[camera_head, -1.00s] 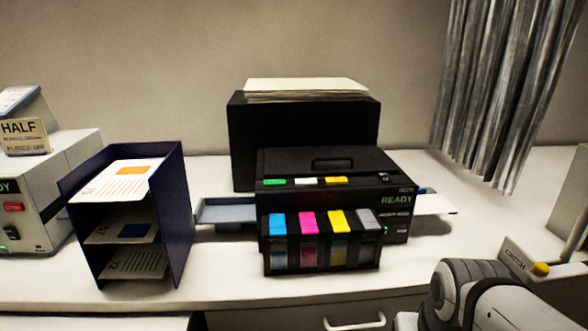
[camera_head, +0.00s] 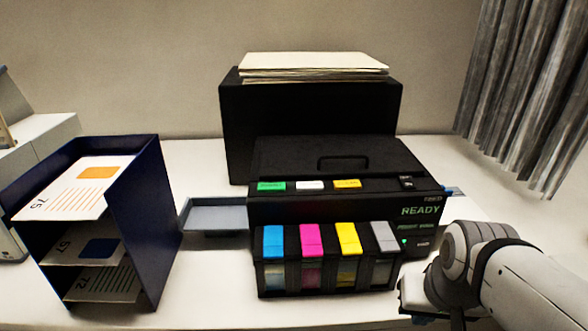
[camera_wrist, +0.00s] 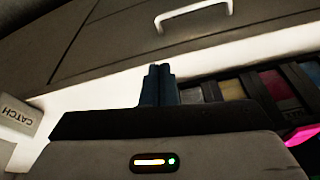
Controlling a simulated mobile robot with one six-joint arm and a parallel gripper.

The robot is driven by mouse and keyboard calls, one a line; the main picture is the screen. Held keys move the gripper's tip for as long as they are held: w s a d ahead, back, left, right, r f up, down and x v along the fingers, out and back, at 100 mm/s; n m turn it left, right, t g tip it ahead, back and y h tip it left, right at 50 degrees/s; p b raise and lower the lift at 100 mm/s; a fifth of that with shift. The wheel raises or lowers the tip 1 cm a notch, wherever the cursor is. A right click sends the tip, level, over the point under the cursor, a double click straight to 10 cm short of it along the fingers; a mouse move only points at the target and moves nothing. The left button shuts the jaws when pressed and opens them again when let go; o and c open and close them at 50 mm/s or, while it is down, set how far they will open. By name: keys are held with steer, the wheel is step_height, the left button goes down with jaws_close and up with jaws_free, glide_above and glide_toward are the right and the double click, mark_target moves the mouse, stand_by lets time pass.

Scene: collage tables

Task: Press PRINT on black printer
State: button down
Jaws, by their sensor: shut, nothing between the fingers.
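The black printer (camera_head: 320,207) stands on the white table in the middle of the head view. Its front panel shows READY (camera_head: 420,211) with a small green light below. A green button (camera_head: 271,185), a white button (camera_head: 310,184) and a yellow button (camera_head: 347,183) sit along its top front edge; their lettering is too small to read. My gripper (camera_wrist: 158,68) is shut and empty in the wrist view, its blue fingers together, with the ink tanks (camera_wrist: 235,88) to their right. In the head view my arm is at lower right, beside the printer's front right corner; the fingertips are not clear there.
Ink tanks (camera_head: 310,240) in several colours project from the printer's front. A navy paper rack (camera_head: 140,225) stands left, with a grey tray (camera_head: 214,215) between. A tall black box (camera_head: 310,115) with paper stands behind. A drawer handle (camera_wrist: 193,14) and CATCH label (camera_wrist: 15,115) show in the wrist view.

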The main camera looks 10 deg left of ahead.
mark_target(274, 188)
steer(key=w+a+r+y+p, duration=0.1)
steer(key=w+a+r, duration=0.2)
steer(key=w+a+r+t+y+p, duration=0.1)
steer(key=w+a+r+p, duration=0.1)
steer(key=w+a+r, duration=0.2)
steer(key=w+a+r+p, duration=0.1)
steer(key=w+a+r, duration=0.2)
steer(key=r, duration=0.1)
steer(key=shift+w+a+r+n+t+y+p, duration=0.1)
steer(key=shift+w+a+n+t+y+p, duration=0.2)
steer(key=shift+a+t+y+p, duration=0.1)
steer(key=w+a+r+y+p, duration=0.2)
steer(key=a+r, duration=0.3)
steer(key=a, duration=0.4)
steer(key=w+a+r+t+y+p, duration=0.1)
steer(key=w+a+r+y+p, duration=0.1)
steer(key=w+a+r, duration=0.3)
steer(key=a+r, duration=0.1)
steer(key=a, duration=0.2)
steer(key=shift+w+a+r, duration=0.15)
steer(key=shift+a+r, duration=0.05)
steer(key=shift+a, duration=0.2)
steer(key=shift+f, duration=0.15)
step_height(274, 188, down, 8)
steer(key=b, duration=0.5)
steer(key=shift+b, duration=0.3)
steer(key=shift+f+b, duration=0.3)
steer(key=shift+b, duration=0.05)
steer(key=shift+f, duration=0.15)
